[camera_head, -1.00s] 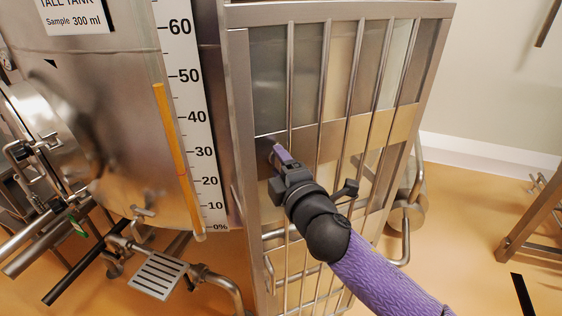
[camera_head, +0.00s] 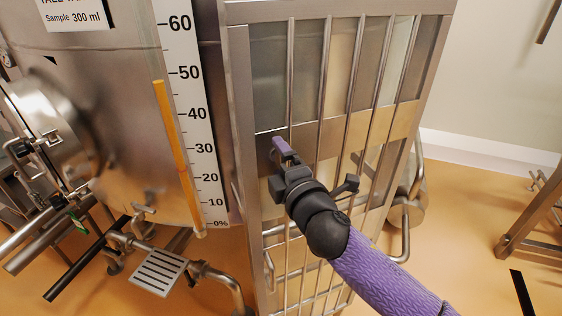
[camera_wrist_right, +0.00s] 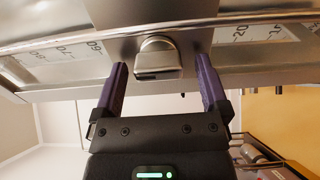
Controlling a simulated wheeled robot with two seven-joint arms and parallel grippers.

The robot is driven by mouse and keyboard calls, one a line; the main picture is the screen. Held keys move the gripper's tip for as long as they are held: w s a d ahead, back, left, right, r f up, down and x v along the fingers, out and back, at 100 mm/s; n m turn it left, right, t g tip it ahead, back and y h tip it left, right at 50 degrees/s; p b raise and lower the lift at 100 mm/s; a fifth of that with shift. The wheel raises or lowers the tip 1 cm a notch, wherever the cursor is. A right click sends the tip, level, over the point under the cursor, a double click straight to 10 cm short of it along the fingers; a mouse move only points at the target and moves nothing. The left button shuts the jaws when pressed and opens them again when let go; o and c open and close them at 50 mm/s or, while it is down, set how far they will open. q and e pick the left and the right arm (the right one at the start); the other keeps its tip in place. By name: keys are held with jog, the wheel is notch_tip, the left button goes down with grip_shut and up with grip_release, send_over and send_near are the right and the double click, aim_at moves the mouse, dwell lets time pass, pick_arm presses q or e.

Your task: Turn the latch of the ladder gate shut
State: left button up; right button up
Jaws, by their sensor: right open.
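The ladder gate (camera_head: 343,10) is a steel frame with upright bars and a cross plate. My right gripper (camera_head: 281,150) is at this plate, near the gate's left post. The latch (camera_wrist_right: 158,58) shows in the right wrist view as a rounded metal knob with a flat block-like front, on a metal plate. In that view the right gripper (camera_wrist_right: 161,80) is open, with one purple finger on each side of the latch. A gap shows between the latch and each finger. In the head view the latch is hidden by my gripper. My left gripper is not in view.
A tall steel tank (camera_head: 115,120) with a percent scale (camera_head: 195,120) stands left of the gate. Pipes and a slotted plate (camera_head: 158,272) sit low at the left. Orange floor (camera_head: 460,220) is open to the right, with a metal stand (camera_head: 530,220) at the edge.

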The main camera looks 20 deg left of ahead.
jog(key=v, duration=1)
jog(key=shift+b, duration=0.45)
jog(key=shift+w+f, duration=0.1)
